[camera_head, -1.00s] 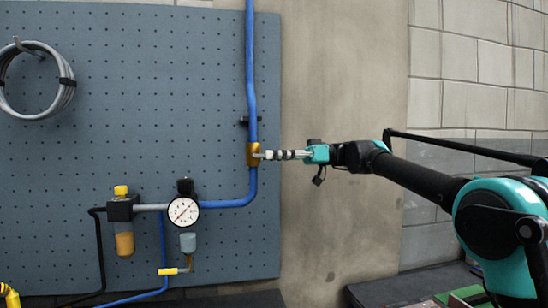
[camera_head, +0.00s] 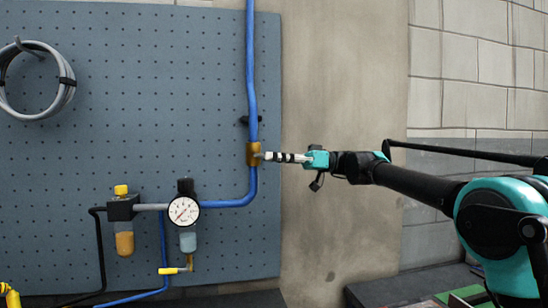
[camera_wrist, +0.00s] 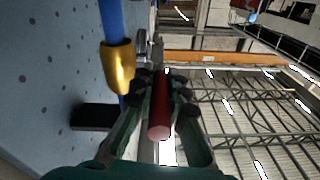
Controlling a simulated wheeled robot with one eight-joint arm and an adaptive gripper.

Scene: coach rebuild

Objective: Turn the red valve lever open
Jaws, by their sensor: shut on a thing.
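The red lever (camera_wrist: 159,112) shows in the wrist view as a dark red round bar. Its end faces the camera, and it lies between the two fingers of my gripper (camera_wrist: 162,84), which are shut on it. The brass valve body (camera_wrist: 118,68) is just left of the fingers on the blue pipe. In the head view the brass valve (camera_head: 253,154) sits on the upright blue pipe near the board's right edge. My gripper (camera_head: 270,156) reaches it from the right, nearly level. The red lever cannot be made out there, hidden by the fingers.
A pressure gauge (camera_head: 184,211) and a filter unit (camera_head: 122,222) are mounted lower left on the pegboard (camera_head: 80,150). A small yellow-handled valve (camera_head: 170,271) hangs below the gauge. A grey hose coil (camera_head: 40,105) hangs upper left. Bare wall (camera_head: 340,80) lies right of the board.

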